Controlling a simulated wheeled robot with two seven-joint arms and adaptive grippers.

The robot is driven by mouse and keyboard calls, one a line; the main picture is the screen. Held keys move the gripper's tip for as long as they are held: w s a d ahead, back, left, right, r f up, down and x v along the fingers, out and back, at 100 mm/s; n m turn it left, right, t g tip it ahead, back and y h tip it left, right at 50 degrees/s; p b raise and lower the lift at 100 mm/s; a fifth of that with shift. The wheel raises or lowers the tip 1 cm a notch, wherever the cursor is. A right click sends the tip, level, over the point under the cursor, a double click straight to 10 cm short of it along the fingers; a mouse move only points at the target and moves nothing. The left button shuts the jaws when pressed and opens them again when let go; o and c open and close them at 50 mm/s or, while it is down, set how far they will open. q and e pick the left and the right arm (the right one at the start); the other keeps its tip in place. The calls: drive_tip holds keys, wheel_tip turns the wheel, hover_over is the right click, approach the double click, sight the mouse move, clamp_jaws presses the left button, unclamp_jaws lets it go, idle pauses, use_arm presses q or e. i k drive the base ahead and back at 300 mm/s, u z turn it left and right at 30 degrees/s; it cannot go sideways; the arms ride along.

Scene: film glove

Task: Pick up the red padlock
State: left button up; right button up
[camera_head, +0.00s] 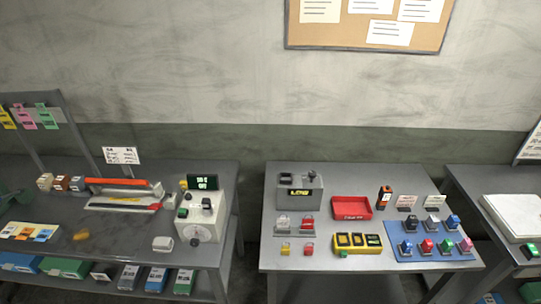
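Several small coloured blocks with dark or grey tops, too small to identify surely as padlocks or stamps, stand on a blue mat (395,258) on the middle table (376,284). One of them is a red block (427,246); a pinkish-red block (466,245) stands at the mat's right. A small red item (309,249) lies at the table's front left beside a yellow one (285,248). A red-and-clear item (307,224) sits just behind them. I cannot tell which is the red padlock. Neither gripper shows.
A red tray (351,208), a grey box with a lit display (300,193) and a yellow-framed black unit (358,243) share the middle table. A cluttered table with a white machine (201,216) stands left, across a gap. Another table with a white panel (515,214) stands right.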

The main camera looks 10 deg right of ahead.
sight(309, 250)
drive_tip(key=z, duration=1.1)
